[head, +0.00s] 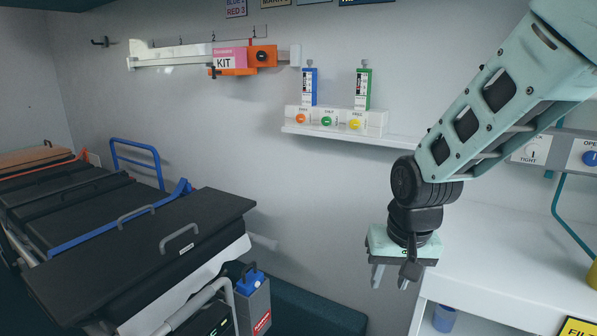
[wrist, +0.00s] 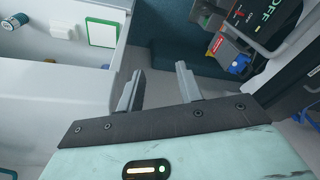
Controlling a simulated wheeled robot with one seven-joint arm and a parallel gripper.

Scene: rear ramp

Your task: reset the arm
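My gripper (head: 391,279) hangs at the end of my pale green arm, right of centre in the head view, with its fingers pointing down. The fingers are apart with nothing between them. In the wrist view my gripper (wrist: 157,85) shows both grey fingers spread, with floor and a dark green bench side beyond them. It is clear of the white counter and touches nothing that I can see.
A stretcher (head: 110,222) with black pads stands at the left. A white shelf (head: 350,134) with blue and green boxes is on the wall behind my arm. A white counter (head: 510,255) lies at the right. A dark green bench (head: 318,312) is below.

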